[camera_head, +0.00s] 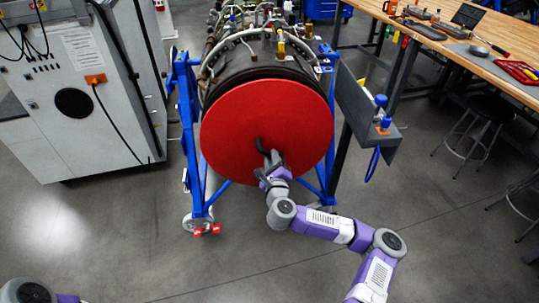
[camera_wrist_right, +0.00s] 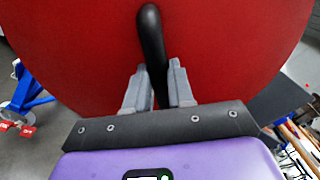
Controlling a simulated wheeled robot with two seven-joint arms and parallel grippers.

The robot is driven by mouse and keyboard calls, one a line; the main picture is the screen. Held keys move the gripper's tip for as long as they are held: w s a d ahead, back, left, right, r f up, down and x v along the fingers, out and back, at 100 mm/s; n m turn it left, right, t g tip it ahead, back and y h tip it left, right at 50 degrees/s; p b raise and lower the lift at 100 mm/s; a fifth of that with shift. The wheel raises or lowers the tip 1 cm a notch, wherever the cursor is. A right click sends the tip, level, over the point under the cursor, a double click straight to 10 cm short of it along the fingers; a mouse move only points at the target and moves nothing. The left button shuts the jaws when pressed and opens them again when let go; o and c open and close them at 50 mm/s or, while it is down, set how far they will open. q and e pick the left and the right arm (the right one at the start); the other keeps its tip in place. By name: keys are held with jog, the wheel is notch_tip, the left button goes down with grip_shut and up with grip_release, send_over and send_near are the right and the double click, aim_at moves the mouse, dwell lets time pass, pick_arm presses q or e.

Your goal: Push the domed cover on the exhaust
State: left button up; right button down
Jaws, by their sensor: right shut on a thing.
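The red round cover (camera_head: 255,110) sits at the near end of the turbine (camera_head: 262,55), over its exhaust. Whether it is fully seated I cannot tell. A black handle (camera_head: 261,147) stands out from the cover's lower middle. My right gripper (camera_head: 272,160) is shut on this handle. In the right wrist view the two grey fingers (camera_wrist_right: 158,85) are on either side of the black handle (camera_wrist_right: 151,35), with the red cover (camera_wrist_right: 225,40) filling the background. Of my left arm only a small part shows at the bottom left; its gripper is out of view.
A blue stand (camera_head: 190,130) on wheels carries the turbine. A grey cabinet (camera_head: 75,90) stands at the left. A grey bracket (camera_head: 362,110) is at the stand's right. A wooden workbench (camera_head: 455,45) with tools and stools (camera_head: 490,107) are at the right. The near floor is clear.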

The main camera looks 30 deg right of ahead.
aim_at(271, 146)
jog(key=shift+b+x, duration=0.3)
jog(key=shift+x, duration=2)
jog(key=shift+r, duration=0.15)
jog(key=shift+h+b, duration=0.4)
jog(key=shift+b, duration=0.1)
jog(key=shift+w+d, duration=0.1)
jog(key=shift+w, duration=0.1)
jog(key=shift+w+d, duration=0.25)
jog(key=shift+w, duration=0.3)
jog(key=shift+w+d+r+m, duration=0.15)
jog(key=shift+r+m, duration=0.15)
